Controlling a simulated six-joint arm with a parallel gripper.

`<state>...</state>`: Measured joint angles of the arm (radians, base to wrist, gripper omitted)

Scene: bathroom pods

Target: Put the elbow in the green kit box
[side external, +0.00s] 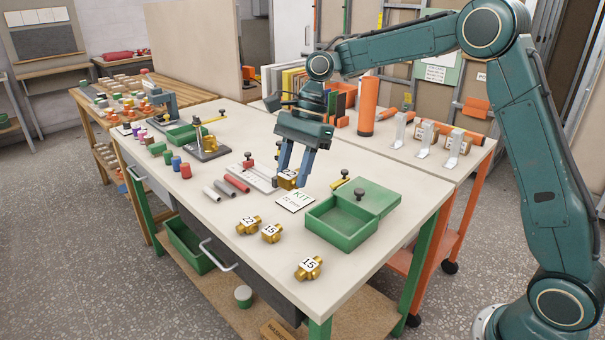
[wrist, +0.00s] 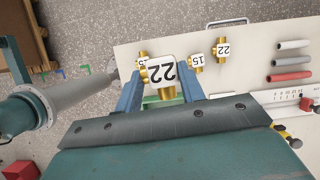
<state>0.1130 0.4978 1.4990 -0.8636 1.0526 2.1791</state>
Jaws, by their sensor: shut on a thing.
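My gripper (side external: 290,170) is shut on a brass elbow (side external: 288,181), held above the bench to the left of the green kit box. In the wrist view the elbow's white label (wrist: 162,72) reads 22, between the two blue fingers (wrist: 160,92). The green kit box (side external: 325,239) stands on the bench at the right. Its near compartment looks open and empty. A flat green part with a black knob (side external: 359,194) is behind it. Three more brass fittings lie on the bench front: a 22 (side external: 248,225), a 15 (side external: 271,233) and another 15 (side external: 309,268).
A white KIT card (side external: 295,201) lies just left of the box. Grey and red tubes (side external: 225,189) and a measuring rule (side external: 250,176) lie left of my gripper. An orange cylinder (side external: 367,106) stands behind. The bench front right is mostly clear.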

